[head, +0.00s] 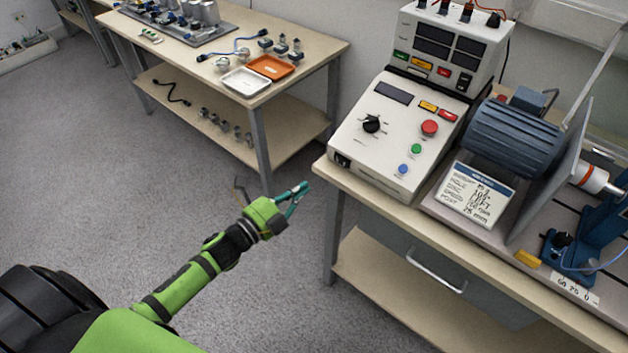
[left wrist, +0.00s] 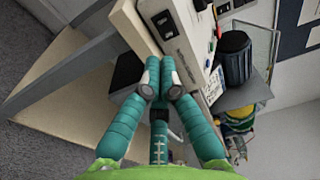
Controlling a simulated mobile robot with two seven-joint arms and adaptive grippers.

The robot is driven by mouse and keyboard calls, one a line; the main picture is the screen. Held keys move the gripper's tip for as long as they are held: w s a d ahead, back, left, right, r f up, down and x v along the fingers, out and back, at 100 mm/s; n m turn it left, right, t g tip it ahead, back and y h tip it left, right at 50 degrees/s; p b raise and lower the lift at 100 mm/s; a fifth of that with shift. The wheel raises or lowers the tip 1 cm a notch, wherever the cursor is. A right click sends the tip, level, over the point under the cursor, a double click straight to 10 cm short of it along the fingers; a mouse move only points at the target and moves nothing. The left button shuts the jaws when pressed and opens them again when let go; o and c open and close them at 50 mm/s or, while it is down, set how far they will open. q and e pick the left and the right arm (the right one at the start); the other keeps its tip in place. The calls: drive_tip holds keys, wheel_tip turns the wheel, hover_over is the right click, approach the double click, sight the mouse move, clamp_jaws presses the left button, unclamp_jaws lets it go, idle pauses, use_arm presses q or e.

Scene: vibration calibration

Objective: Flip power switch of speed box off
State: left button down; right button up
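The speed box is the white sloped console (head: 385,130) at the front left corner of the right bench. It has a black knob, a small dark display and coloured buttons. A black rocker switch (head: 341,160) sits low on its front face at the left corner. It also shows in the left wrist view (left wrist: 165,25); its on or off position is too small to tell. My left gripper (head: 304,187) is left of the bench corner, apart from the switch. In the left wrist view its teal fingertips (left wrist: 161,70) come together below the switch, with nothing seen between them. My right gripper is out of view.
A second console (head: 445,45) stands behind the speed box. A blue motor (head: 515,138) and a label card (head: 474,195) are to the right. The bench edge and drawer handle (head: 436,272) face the open carpet. Another table (head: 310,50) stands at the back left.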

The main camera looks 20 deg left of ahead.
use_arm(q)
drive_tip(key=s+a+f+n+g+y, duration=0.2)
drive_tip(key=s+f+n, duration=0.25)
drive_tip(key=f, duration=0.45)
drive_tip(key=s+a+f+n+g+y, duration=0.25)
drive_tip(key=s+f, duration=0.25)
drive_tip(key=f, duration=0.4)
drive_tip(key=s+a+f+n+g+y, duration=0.15)
drive_tip(key=s+f+n, duration=0.25)
drive_tip(key=f, duration=0.5)
drive_tip(key=s+d+f+n+g, duration=0.2)
drive_tip(key=s+f, duration=0.3)
drive_tip(key=s, duration=0.4)
drive_tip(key=s+d+f+n+g, duration=0.2)
drive_tip(key=s+f+n+g, duration=0.2)
drive_tip(key=s, duration=0.6)
drive_tip(key=s+d+f+n+g, duration=0.2)
drive_tip(key=s+f+n+g, duration=0.1)
drive_tip(key=s+f, duration=0.4)
drive_tip(key=s, duration=0.2)
drive_tip(key=shift+s+d+f+g+y, duration=0.25)
drive_tip(key=shift+s+f+g+y, duration=0.05)
drive_tip(key=shift+s+f+y, duration=0.1)
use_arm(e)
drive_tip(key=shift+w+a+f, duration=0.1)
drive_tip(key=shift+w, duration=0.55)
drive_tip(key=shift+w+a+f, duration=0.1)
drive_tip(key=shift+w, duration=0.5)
